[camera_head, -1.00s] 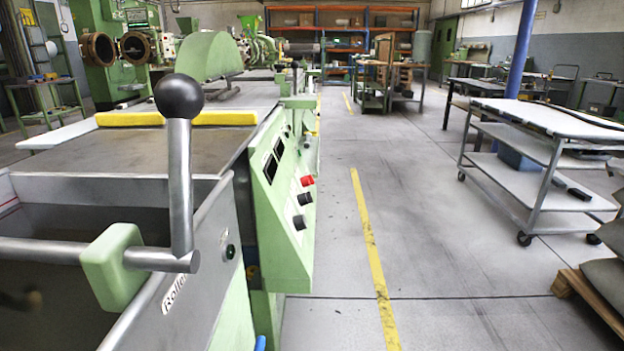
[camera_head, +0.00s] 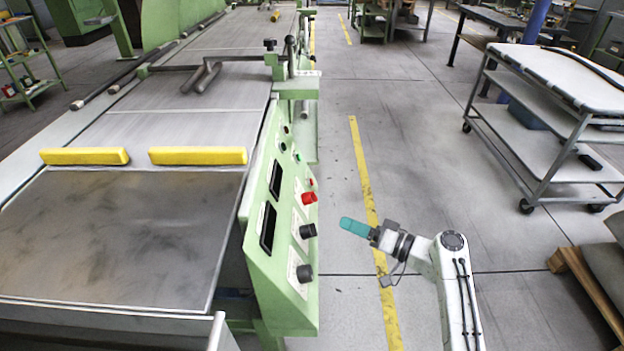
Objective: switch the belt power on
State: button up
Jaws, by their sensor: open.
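The green control panel (camera_head: 262,285) is on the right side of the belt machine and faces the aisle. It carries a red knob (camera_head: 309,198), a black knob (camera_head: 307,231) above another black knob (camera_head: 304,273), two dark displays and several small buttons near its far end. I cannot read any labels, so I cannot tell which control is the belt power. The grey belt (camera_head: 120,235) lies left of the panel. My gripper (camera_head: 346,224), with teal fingers, is open and empty, to the right of the black knobs and apart from the panel, pointing toward it.
Two yellow bars (camera_head: 198,156) lie across the belt. A white-topped trolley (camera_head: 570,80) stands at the right, with a wooden pallet (camera_head: 590,285) in front of it. The grey floor of the aisle with its yellow line (camera_head: 360,165) is clear around my arm.

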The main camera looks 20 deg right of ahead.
aim_at(313, 200)
jog(key=x, duration=0.3)
jog(key=r+x, duration=0.1)
jog(key=x, duration=0.3)
jog(key=w+d+b+x, duration=0.1)
jog(key=x, duration=0.3)
jog(key=shift+w+a+r, duration=0.1)
jog(key=shift+a+r, duration=0.05)
jog(key=shift+r, duration=0.1)
jog(key=shift+c, duration=0.4)
jog(key=c, duration=0.9)
